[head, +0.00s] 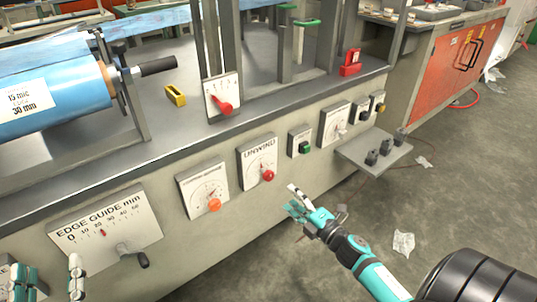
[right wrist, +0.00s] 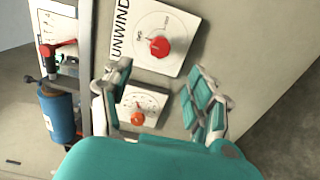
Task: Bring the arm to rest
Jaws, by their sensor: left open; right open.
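My right gripper (head: 295,203) is in the middle of the head view, in front of the machine's panel, to the lower right of the UNWIND dial (head: 256,153). Its fingers are apart with nothing between them; they also show in the right wrist view (right wrist: 160,88). The red UNWIND knob (right wrist: 158,46) shows beyond the fingers there, and an orange knob (right wrist: 138,118) shows between them. My left gripper (head: 50,280) is at the bottom left corner of the head view, below the EDGE GUIDE plate (head: 85,240). Its fingers are apart and empty.
A small grey shelf (head: 350,152) with several dark knobs juts from the machine, right of my right gripper. A crank handle (head: 141,259) sticks out below the EDGE GUIDE plate. A blue film roll (head: 60,102) lies on top. Grey floor (head: 460,190) is open on the right.

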